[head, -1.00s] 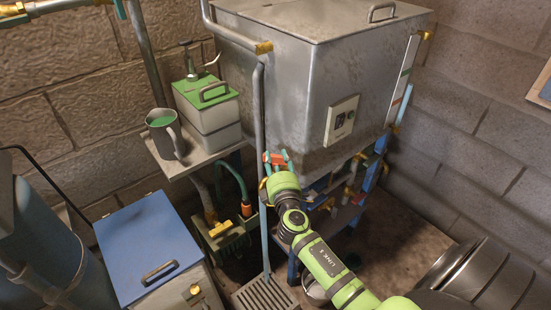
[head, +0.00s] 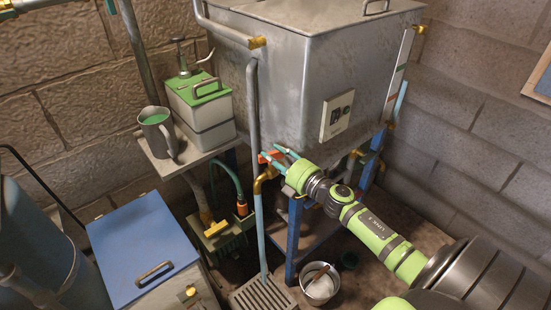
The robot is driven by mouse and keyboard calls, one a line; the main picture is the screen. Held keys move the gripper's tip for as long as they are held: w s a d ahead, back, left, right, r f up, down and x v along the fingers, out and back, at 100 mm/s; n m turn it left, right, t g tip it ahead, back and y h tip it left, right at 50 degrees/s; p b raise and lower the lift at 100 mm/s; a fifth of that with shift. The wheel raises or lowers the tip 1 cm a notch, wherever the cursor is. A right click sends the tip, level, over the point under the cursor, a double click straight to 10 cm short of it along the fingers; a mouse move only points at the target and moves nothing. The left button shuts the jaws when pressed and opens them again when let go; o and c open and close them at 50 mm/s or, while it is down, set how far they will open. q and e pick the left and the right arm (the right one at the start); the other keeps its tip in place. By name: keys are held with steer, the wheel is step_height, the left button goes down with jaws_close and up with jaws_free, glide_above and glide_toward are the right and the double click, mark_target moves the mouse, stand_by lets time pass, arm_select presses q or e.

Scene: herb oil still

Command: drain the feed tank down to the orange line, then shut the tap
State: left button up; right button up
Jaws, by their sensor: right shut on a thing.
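The feed tank (head: 275,75) is the large grey steel tank in the head view. The tap (head: 263,183) is brass with an orange-red handle (head: 266,158), below the tank's front corner. A pale blue stream (head: 262,235) runs from its spout to the floor. My right gripper (head: 279,153) is shut on the handle, its teal fingers hiding part of it. My left gripper is out of view.
A floor grate (head: 262,297) lies under the stream. A bucket (head: 319,284) stands right of it, beneath my right arm. A mug (head: 158,136) and a green-topped box (head: 205,108) stand on a shelf at left. A blue-lidded box (head: 143,248) is at lower left.

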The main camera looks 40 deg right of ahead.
steer(key=shift+w+d+r, duration=0.15)
steer(key=shift+r, duration=0.25)
steer(key=o, duration=0.8)
steer(key=shift+c, duration=0.2)
steer(key=o, duration=0.4)
steer(key=shift+w+f, duration=0.1)
steer(key=shift+f, duration=0.05)
steer(key=shift+f+h, duration=0.1)
steer(key=shift+h, duration=0.2)
